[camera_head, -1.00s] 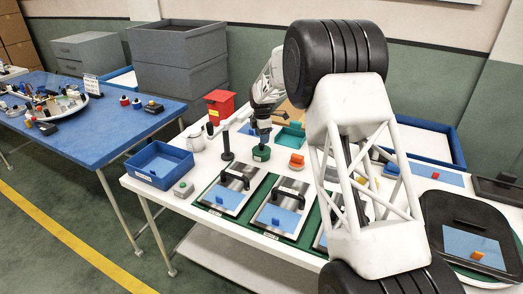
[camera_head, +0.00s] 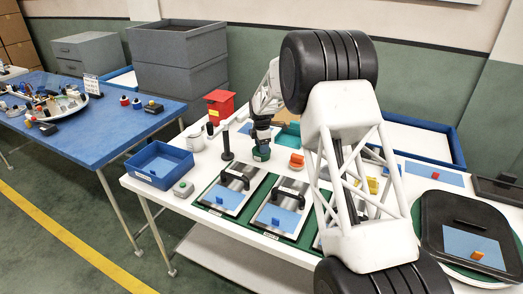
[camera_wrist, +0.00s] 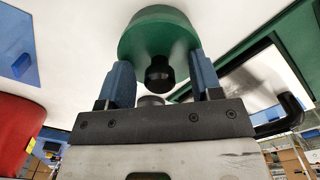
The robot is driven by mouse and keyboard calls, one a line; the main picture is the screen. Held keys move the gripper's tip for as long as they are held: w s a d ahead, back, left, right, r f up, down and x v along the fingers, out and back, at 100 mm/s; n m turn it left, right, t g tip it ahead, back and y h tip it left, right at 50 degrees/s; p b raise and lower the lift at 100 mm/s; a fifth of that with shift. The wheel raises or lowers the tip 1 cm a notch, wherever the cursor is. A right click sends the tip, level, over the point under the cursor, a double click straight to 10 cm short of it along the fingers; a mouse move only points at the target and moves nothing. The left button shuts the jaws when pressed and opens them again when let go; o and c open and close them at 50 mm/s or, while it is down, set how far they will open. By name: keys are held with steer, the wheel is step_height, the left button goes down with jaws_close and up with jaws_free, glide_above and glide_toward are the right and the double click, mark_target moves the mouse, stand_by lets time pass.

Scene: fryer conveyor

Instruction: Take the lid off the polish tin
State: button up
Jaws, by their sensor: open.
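The green round tin (camera_head: 261,155) stands on the white table, directly below my gripper (camera_head: 261,146) in the head view. In the wrist view a green round body (camera_wrist: 158,28) with a black knob (camera_wrist: 159,74) fills the space ahead of my gripper (camera_wrist: 159,64). My blue fingers are open, one on each side of the green body and the knob. I cannot tell whether either finger touches it. The seam between lid and tin cannot be made out.
A black stand (camera_head: 227,143) and a white mug (camera_head: 195,138) are to the left, near a blue bin (camera_head: 160,165). Panels with black handles (camera_head: 232,178) lie in front. A red box (camera_head: 219,104) stands behind.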

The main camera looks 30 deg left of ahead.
steer(key=c, duration=1)
steer(key=shift+r, duration=0.15)
steer(key=shift+r, duration=1.75)
steer(key=s+d, duration=0.3)
steer(key=s, duration=0.1)
steer(key=s+d+r, duration=0.1)
steer(key=s+d, duration=0.2)
steer(key=s, duration=0.1)
steer(key=s+d, duration=0.3)
steer(key=s, duration=0.2)
steer(key=shift+d+r, duration=0.15)
steer(key=shift+d, duration=0.1)
steer(key=shift+w, duration=0.15)
